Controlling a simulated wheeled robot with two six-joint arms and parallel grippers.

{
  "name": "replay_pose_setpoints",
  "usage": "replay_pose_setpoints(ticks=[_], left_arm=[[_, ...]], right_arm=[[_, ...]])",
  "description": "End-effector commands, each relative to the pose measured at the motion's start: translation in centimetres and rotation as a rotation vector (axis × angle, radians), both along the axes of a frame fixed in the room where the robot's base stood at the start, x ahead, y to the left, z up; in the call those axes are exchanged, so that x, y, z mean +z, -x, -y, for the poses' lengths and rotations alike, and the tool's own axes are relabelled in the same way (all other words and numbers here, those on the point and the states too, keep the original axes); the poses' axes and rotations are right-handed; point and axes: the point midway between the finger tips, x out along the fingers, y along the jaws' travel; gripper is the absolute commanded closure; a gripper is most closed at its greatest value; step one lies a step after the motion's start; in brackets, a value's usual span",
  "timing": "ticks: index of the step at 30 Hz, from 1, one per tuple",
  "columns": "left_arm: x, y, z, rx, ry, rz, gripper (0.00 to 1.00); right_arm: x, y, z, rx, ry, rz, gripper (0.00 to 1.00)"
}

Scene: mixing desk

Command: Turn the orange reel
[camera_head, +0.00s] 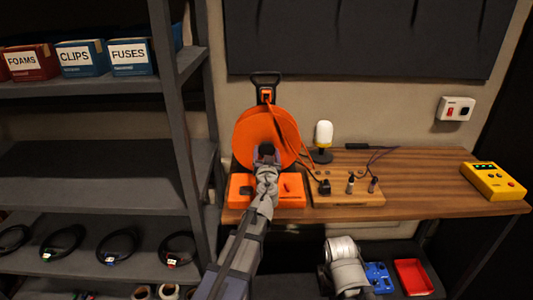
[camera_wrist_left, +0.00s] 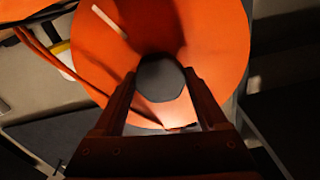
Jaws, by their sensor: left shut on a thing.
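The orange reel (camera_head: 252,130) stands upright at the left end of the wooden desk, on an orange base (camera_head: 290,190) with a black handle above. My left gripper (camera_head: 266,160) is in front of the reel's face and covers part of it. In the left wrist view my left gripper (camera_wrist_left: 160,88) has its two fingers on either side of a round dark grey knob (camera_wrist_left: 160,72) in front of the orange disc (camera_wrist_left: 215,45), and is shut on it.
A wooden board (camera_head: 340,196) with plugs and a white-topped lamp (camera_head: 323,137) stand right of the reel. A yellow box (camera_head: 493,181) lies at the desk's right end. Shelves with labelled boxes (camera_head: 83,58) are close on the left. The desk's right middle is clear.

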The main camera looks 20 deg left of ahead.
Motion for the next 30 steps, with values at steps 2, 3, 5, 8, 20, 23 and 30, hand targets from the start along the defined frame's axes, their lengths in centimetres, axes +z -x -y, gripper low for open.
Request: replay_pose_setpoints(ticks=[2, 3, 5, 8, 20, 23, 30], left_arm=[[-0.01, 0.03, -0.01, 0.0, -0.068, -0.02, 1.0], [-0.01, 0.03, -0.02, 0.0, -0.105, -0.03, 1.0], [-0.01, 0.03, -0.02, 0.0, -0.16, -0.046, 1.0], [0.0, 0.04, -0.02, 0.0, -0.252, -0.072, 1.0], [0.01, 0.04, -0.04, 0.0, -0.617, -0.177, 1.0], [0.02, 0.04, -0.04, 0.0, -0.708, -0.204, 1.0], [0.03, 0.05, -0.04, 0.0, -0.927, -0.267, 1.0]], right_arm=[[0.0, 0.0, 0.0, 0.0, 0.0, 0.0, 1.0], [0.0, 0.0, 0.0, 0.0, 0.0, 0.0, 1.0], [0.0, 0.0, 0.0, 0.0, 0.0, 0.0, 1.0], [0.0, 0.0, 0.0, 0.0, 0.0, 0.0, 1.0], [0.01, 0.0, 0.0, 0.0, 0.0, 0.0, 1.0], [0.02, 0.0, 0.0, 0.0, 0.0, 0.0, 1.0], [0.03, 0.0, 0.0, 0.0, 0.0, 0.0, 1.0]])
